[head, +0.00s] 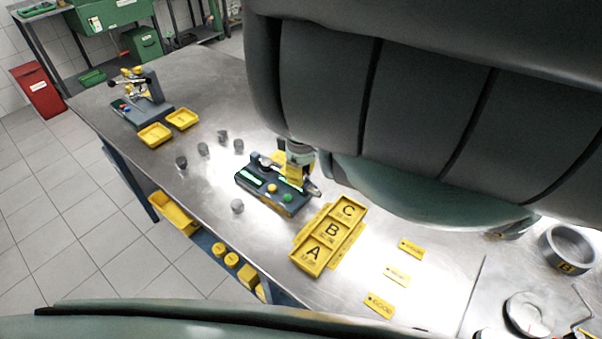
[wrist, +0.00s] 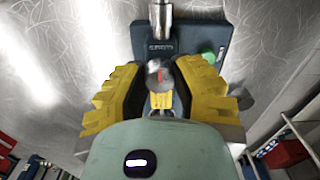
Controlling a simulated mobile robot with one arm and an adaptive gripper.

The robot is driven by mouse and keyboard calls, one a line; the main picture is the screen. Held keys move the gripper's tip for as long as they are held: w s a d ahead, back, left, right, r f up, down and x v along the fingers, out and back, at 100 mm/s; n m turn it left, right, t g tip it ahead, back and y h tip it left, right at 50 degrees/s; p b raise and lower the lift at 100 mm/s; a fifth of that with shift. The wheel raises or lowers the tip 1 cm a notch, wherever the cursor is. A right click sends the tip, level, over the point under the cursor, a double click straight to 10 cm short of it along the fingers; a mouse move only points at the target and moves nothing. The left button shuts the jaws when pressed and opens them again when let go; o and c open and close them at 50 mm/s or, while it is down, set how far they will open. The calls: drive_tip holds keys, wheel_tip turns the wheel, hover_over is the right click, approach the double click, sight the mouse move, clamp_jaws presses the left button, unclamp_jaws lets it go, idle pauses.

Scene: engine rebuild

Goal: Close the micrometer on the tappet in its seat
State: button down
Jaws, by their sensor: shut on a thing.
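The micrometer (head: 262,196) is a dark block with lit green displays, a yellow button and a green button (head: 288,198), standing on the metal table. In the wrist view its block (wrist: 195,38) and a silver cylinder (wrist: 160,20) show ahead of my gripper (wrist: 158,82). The yellow fingers are shut at either side of a round grey piece with a red mark (wrist: 157,72), which looks like the micrometer's knob. My gripper (head: 296,172) is over the block's far side in the head view. I cannot make out the tappet in its seat.
A yellow tray (head: 314,256) marked A, B, C lies right of the micrometer. Several loose grey cylinders (head: 237,206) stand to the left. Two yellow trays (head: 155,134) and another fixture (head: 147,108) are farther back. A grey ring (head: 567,247) is at far right.

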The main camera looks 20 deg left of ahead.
drive_tip(key=shift+w, duration=0.1)
drive_tip(key=c, duration=0.7)
unclamp_jaws()
wheel_tip(320, 180, up, 6)
drive_tip(key=shift+f, duration=0.1)
drive_tip(key=shift+r, duration=0.85)
drive_tip(key=shift+a, duration=0.1)
